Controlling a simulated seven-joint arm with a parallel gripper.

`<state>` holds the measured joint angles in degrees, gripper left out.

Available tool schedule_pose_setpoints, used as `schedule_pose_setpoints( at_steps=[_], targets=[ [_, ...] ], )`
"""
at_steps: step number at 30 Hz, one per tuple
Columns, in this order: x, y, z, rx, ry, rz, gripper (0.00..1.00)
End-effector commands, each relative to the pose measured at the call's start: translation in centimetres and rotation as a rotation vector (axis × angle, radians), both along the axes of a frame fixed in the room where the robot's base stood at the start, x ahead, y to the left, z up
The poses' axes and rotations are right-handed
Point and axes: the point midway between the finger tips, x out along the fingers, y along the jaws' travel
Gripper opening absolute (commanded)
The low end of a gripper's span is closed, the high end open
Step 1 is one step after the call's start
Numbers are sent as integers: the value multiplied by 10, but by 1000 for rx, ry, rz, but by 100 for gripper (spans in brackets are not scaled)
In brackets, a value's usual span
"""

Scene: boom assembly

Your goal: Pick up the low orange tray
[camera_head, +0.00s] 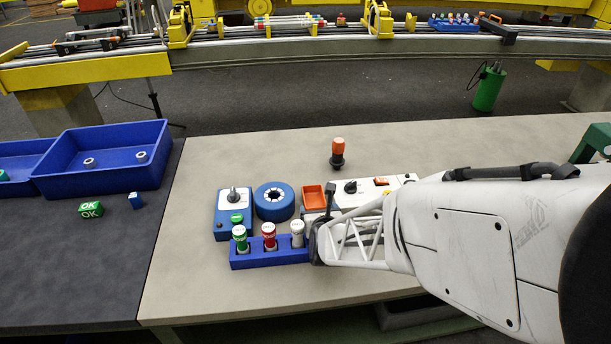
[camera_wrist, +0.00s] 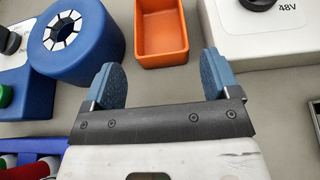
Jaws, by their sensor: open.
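The low orange tray (camera_head: 314,197) is a small open-topped rectangular box on the grey table, between a blue ring-shaped block and a white control box. In the wrist view the tray (camera_wrist: 161,62) is at top centre, upright, and looks empty. My gripper (camera_wrist: 160,80) is open, with blue-grey pads apart and nothing between them. The tray is just beyond the fingertips in the wrist view, roughly centred between them. In the head view my white arm reaches in from the right, and its wrist hides most of the gripper.
The blue ring block (camera_head: 274,202) stands left of the tray. The white control box (camera_head: 372,190) is close on its right. A blue rack (camera_head: 270,256) with several capped tubes is in front. An orange-topped knob (camera_head: 338,152) stands behind. Blue bins (camera_head: 100,160) are at far left.

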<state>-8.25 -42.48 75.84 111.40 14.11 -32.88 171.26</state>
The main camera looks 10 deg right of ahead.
Motion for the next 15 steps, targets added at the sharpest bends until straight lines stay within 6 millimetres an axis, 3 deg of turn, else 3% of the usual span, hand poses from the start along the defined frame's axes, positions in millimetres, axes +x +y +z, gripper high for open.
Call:
schedule_pose_setpoints(
  at_steps=[15],
  targets=[
    [39, 0, -20, -1, 2, 0, 82]
  ],
)
